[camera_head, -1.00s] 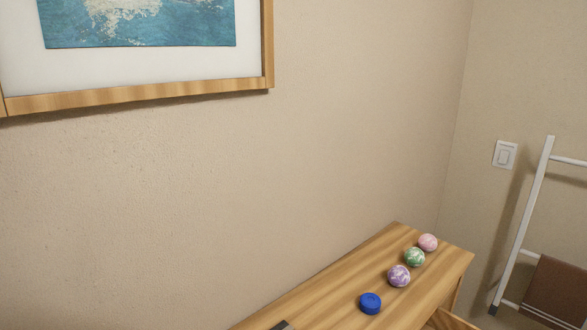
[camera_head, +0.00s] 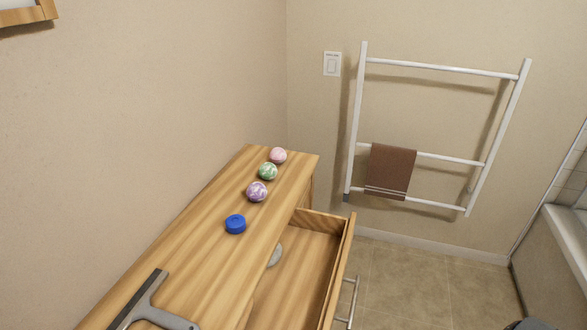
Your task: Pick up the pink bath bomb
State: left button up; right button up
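The pink bath bomb (camera_head: 278,156) is a small pink-and-white ball. It sits on the wooden dresser top (camera_head: 190,230), near its far end. A green marbled ball (camera_head: 268,171) sits just in front of it, and a purple marbled ball (camera_head: 257,191) in front of that.
A blue round object (camera_head: 235,224) and a grey squeegee-like tool (camera_head: 150,308) lie nearer on the dresser top. An open drawer (camera_head: 337,275) juts out to the right with a pale round item (camera_head: 275,255) inside. A white towel ladder (camera_head: 440,155) holds a brown towel (camera_head: 390,171).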

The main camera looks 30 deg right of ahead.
aim_at(278, 156)
jog(key=l+z, duration=0.15)
jog(key=z, duration=0.25)
jog(key=l+z, duration=0.1)
jog(key=z, duration=0.25)
jog(key=i+l+z, duration=0.1)
jog(key=z, duration=0.3)
jog(key=i+l+u, duration=0.15)
jog(key=u, duration=0.3)
jog(key=i+l+u, duration=0.15)
jog(key=u, duration=0.35)
jog(key=l+u, duration=0.3)
jog(key=u, duration=0.15)
jog(key=i, duration=0.05)
